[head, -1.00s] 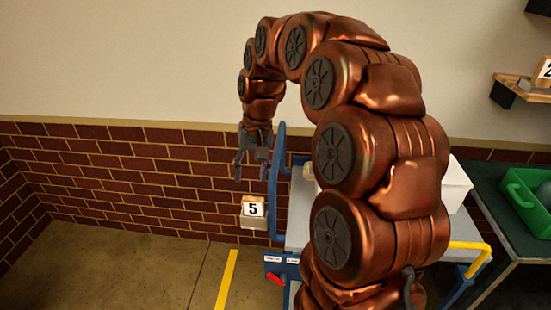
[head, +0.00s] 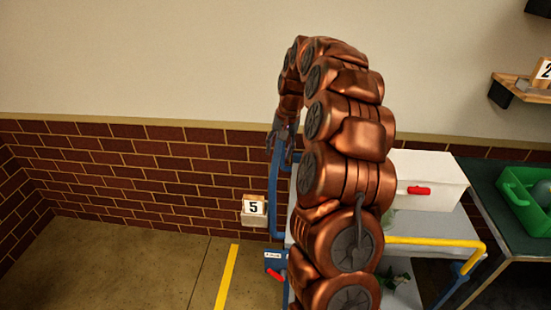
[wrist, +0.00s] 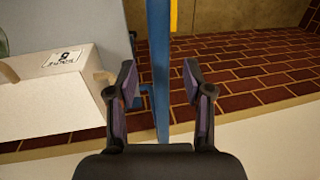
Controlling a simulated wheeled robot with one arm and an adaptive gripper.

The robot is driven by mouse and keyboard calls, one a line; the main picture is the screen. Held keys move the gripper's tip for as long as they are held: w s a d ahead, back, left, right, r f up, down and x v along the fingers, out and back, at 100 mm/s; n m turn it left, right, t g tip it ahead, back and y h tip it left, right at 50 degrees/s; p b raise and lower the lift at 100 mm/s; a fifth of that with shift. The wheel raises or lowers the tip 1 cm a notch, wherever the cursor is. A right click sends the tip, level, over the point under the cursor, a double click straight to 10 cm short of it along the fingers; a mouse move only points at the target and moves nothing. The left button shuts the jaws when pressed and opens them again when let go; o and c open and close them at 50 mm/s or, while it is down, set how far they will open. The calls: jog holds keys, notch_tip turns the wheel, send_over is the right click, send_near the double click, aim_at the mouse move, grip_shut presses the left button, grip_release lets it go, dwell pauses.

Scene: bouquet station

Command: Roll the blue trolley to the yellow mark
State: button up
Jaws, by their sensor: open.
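The blue trolley (head: 272,190) stands right of the yellow mark (head: 227,277), a strip on the floor. It has a tall blue handle frame at its left end, a grey top and a yellow rail (head: 435,242) on its right part. My gripper (head: 284,148) is at the top of the blue frame. In the wrist view my gripper (wrist: 160,66) is open, with the blue upright (wrist: 159,60) showing between its fingers and a gap on each side. My arm hides much of the trolley's middle.
A white box (head: 428,185) with a red handle sits on the trolley. A dark table (head: 490,195) with a green crate (head: 526,205) stands close on the right. A box with a "5" card (head: 254,212) is at the brick wall. The floor (head: 120,265) left of the mark is clear.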

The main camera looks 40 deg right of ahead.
aim_at(275, 161)
jog(key=shift+w+a+f+p, duration=0.15)
jog(key=shift+f+p, duration=0.15)
jog(key=shift+f, duration=0.8)
jog(key=shift+w+a+f+p, duration=0.15)
jog(key=shift+f+p, duration=0.15)
jog(key=shift+f, duration=0.75)
jog(key=shift+c, duration=0.3)
grip_shut()
jog(key=shift+a, duration=0.2)
jog(key=shift+w, duration=0.1)
